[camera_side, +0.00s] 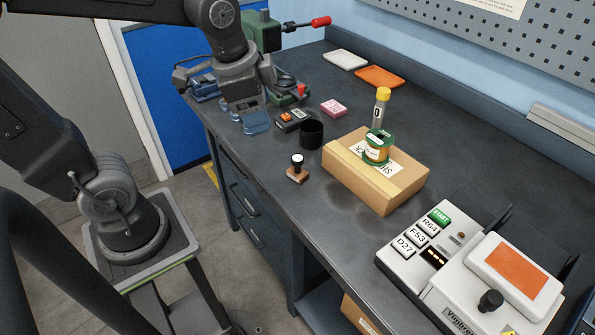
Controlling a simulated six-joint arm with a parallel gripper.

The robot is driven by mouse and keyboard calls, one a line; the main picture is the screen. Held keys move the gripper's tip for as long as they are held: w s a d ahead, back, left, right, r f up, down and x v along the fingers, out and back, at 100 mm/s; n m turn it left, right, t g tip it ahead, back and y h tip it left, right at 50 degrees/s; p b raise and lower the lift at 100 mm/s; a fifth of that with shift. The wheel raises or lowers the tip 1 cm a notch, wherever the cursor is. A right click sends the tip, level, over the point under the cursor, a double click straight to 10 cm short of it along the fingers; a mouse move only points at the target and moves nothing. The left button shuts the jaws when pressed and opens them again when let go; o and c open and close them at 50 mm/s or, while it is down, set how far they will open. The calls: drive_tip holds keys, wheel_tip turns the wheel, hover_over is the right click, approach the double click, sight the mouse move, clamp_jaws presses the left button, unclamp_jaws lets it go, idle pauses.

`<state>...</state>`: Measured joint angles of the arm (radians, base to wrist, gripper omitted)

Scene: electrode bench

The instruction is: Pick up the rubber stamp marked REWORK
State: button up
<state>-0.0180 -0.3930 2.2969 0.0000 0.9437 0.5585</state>
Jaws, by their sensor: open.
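A rubber stamp (297,169) with a dark round knob, a light top and a brown wooden base stands upright on the dark bench near its front edge. Its marking cannot be read from here. My gripper (231,106) is open, above the bench to the upper left of the stamp and apart from it.
A black cup (311,134) stands just behind the stamp. A cardboard box (372,182) to the right bears a green-flanged spool (377,149). A pink block (333,107) lies farther back. A white keypad device (428,236) is at front right. Bench around the stamp is clear.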

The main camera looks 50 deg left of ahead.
sight(298, 169)
drive_tip(key=w+f+m+g, duration=0.1)
drive_tip(key=w+f+m, duration=0.1)
drive_tip(key=w+m, duration=0.1)
drive_tip(key=w+f+m+g, duration=0.1)
drive_tip(key=w+f+m, duration=0.2)
drive_tip(key=w+a+f+m+g, duration=0.1)
drive_tip(key=w+f+m, duration=0.1)
drive_tip(key=w+m, duration=0.1)
drive_tip(key=shift+w+f, duration=0.15)
drive_tip(key=shift+f, duration=0.15)
drive_tip(key=f, duration=1.3)
drive_tip(key=shift+a, duration=0.2)
drive_tip(key=c, duration=1)
